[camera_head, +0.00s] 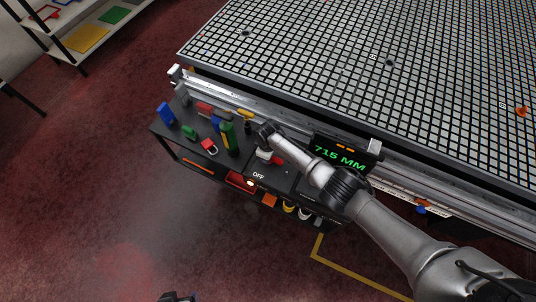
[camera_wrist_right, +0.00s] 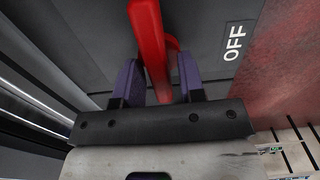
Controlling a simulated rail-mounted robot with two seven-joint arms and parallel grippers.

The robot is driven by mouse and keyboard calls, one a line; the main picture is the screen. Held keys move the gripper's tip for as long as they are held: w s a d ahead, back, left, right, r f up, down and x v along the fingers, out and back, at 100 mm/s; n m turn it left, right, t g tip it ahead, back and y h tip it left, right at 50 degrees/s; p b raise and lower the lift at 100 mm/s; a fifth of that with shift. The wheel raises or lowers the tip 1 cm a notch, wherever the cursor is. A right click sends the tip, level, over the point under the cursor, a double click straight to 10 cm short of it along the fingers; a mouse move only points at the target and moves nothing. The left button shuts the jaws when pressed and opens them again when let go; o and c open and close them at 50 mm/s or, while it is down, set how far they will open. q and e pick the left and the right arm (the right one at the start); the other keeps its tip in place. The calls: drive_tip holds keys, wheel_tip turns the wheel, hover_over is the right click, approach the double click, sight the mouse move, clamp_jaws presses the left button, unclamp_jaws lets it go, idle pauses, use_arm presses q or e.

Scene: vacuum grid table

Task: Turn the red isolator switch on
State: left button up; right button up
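The red isolator switch shows in the right wrist view as a long red handle (camera_wrist_right: 152,50) with a round red part behind it, on a dark panel. A white OFF label (camera_wrist_right: 235,42) is right of it. In the head view a bit of the red switch (camera_head: 277,160) shows beside my right arm, above the OFF label (camera_head: 258,175). My right gripper (camera_wrist_right: 158,80) has its two purple fingers apart, one on each side of the handle. The handle lies nearer the left finger; contact is unclear. A dark piece at the head view's bottom edge (camera_head: 175,297) may be my left gripper.
A dark side shelf (camera_head: 180,147) carries several coloured tools and a red padlock (camera_head: 209,147) left of the switch. A display (camera_head: 340,157) reading 715 MM stands right of it. The grid table (camera_head: 350,55) lies behind. The red floor at the lower left is clear.

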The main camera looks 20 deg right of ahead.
drive_tip(key=shift+o, duration=0.6)
drive_tip(key=shift+r, duration=0.3)
wheel_tip(320, 180, up, 13)
drive_tip(key=p, duration=0.4)
drive_tip(key=shift+m, duration=0.3)
